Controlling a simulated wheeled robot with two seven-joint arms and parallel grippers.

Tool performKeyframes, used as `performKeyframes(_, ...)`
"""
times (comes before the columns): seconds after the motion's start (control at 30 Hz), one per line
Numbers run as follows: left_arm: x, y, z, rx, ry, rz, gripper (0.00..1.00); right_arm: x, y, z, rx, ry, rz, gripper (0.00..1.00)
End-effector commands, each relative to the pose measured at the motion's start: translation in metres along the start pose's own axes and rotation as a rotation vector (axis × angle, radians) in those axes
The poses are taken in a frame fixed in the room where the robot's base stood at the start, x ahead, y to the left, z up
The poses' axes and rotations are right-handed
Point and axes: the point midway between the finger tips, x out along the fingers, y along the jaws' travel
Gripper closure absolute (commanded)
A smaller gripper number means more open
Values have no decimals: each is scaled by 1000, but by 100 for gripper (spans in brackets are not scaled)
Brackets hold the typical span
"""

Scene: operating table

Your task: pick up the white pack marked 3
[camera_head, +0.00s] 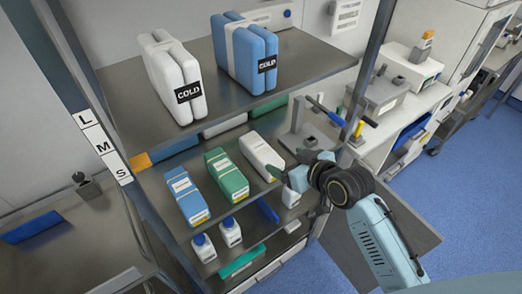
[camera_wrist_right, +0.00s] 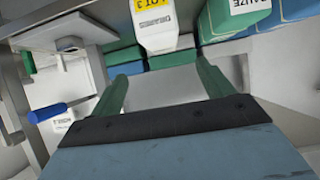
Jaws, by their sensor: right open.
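The white pack (camera_head: 262,157) lies on the middle shelf, right of a green pack (camera_head: 226,174) and a blue pack (camera_head: 186,195). In the right wrist view, the white pack (camera_wrist_right: 157,28) is at the top edge, partly cut off, with a yellow label reading "LOT 3". My right gripper (camera_head: 286,174) is at the front right of the white pack. In the right wrist view, the open green fingers (camera_wrist_right: 163,75) have nothing between them. The white pack is beyond the fingertips, apart from them. My left gripper is not in view.
White and blue "COLD" packs (camera_head: 175,80) stand on the upper shelf (camera_head: 215,97). White bottles (camera_head: 203,248) stand on the shelf below. A metal stand with a blue-handled lever (camera_head: 325,110) is right of the white pack. A rack post (camera_head: 370,60) rises behind my right arm.

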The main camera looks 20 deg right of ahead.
Motion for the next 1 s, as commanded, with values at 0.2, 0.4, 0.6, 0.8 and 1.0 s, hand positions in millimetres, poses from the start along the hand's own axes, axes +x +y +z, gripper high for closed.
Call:
performKeyframes(0.2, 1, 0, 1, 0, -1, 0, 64, 34, -1, -2, 2, 2, -1, 20)
performKeyframes(0.4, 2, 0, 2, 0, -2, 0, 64, 66, -1, -1, 1, 1, -1, 20)
performKeyframes(0.6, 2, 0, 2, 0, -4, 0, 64, 79, -1, -1, 0, 1, -1, 20)
performKeyframes(0.8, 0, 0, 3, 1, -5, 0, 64, 96, -4, -5, 2, 2, -2, 20)
performKeyframes(1.0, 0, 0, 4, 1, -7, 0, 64, 121, -4, -5, 1, 1, -1, 20)
